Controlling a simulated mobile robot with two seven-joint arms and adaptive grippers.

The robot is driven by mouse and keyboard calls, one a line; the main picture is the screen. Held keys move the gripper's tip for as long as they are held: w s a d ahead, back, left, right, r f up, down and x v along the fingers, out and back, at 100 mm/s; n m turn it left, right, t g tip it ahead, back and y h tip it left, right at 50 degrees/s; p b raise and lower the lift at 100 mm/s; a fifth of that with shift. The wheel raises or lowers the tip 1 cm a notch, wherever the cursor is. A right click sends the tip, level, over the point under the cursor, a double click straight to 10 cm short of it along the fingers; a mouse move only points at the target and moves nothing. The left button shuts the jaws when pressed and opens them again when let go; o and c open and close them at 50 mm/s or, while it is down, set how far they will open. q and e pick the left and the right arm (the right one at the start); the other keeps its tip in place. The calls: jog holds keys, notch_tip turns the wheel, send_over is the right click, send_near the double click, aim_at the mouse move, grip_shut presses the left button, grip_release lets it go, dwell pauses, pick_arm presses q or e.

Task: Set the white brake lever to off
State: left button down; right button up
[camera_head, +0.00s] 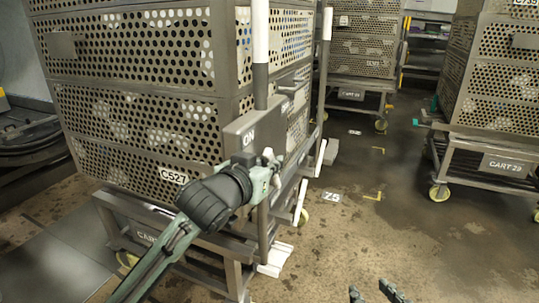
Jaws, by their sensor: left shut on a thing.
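My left gripper (268,165) reaches in from the lower left to the corner of the near cart. It is shut on what looks like the white brake lever (268,154), mostly hidden by the fingers. The grip is just below and right of a grey box (238,131) marked ON. My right gripper (374,293) shows only as two dark fingertips at the bottom edge. They are apart, with nothing seen between them.
The near cart carries perforated crates (125,55) labelled C527. White-topped upright posts (260,32) stand at its corner, with white pedals (275,259) low down. Another cart (498,164) stands right and one behind. The stained floor between is mostly clear.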

jog(key=s+d+f+g, duration=0.1)
jog(key=s+d+f+g+h, duration=0.1)
jog(key=f, duration=0.1)
pick_arm(q)
jog(key=c, duration=1.5)
grip_release()
jog(key=shift+c, duration=0.2)
jog(key=v, duration=0.8)
jog(key=shift+r, duration=0.1)
